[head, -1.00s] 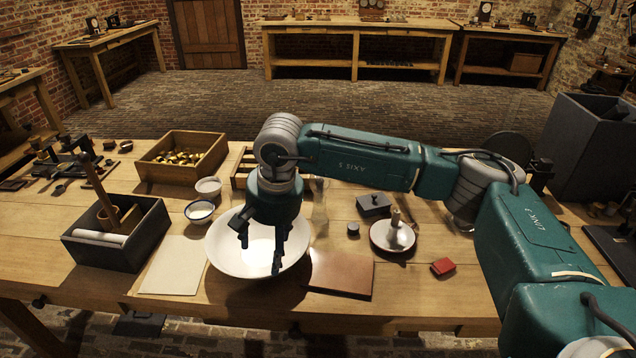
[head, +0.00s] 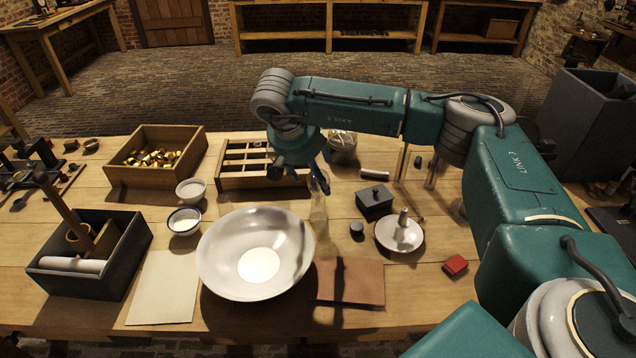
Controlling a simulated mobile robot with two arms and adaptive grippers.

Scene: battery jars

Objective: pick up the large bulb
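I cannot tell for sure which thing is the large bulb. A clear, rounded glass object (head: 343,142) stands at the back of the table, partly hidden behind my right arm. A clear, upright glass piece (head: 318,212) stands beside the wide white bowl (head: 225,262), faint against the wood. My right gripper (head: 303,178) points down with its fingers apart and nothing seen between them. It is above the table, between the slatted wooden rack and the upright glass piece; one finger overlaps the top of that glass in the picture. My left gripper is not in view.
A wooden slatted rack (head: 232,180) and a box of brass parts (head: 197,165) stand at the back left. A dark lidded box (head: 374,207), a saucer (head: 385,243) with a small upright piece, a brown mat (head: 365,285) and a red block (head: 455,265) lie to the right.

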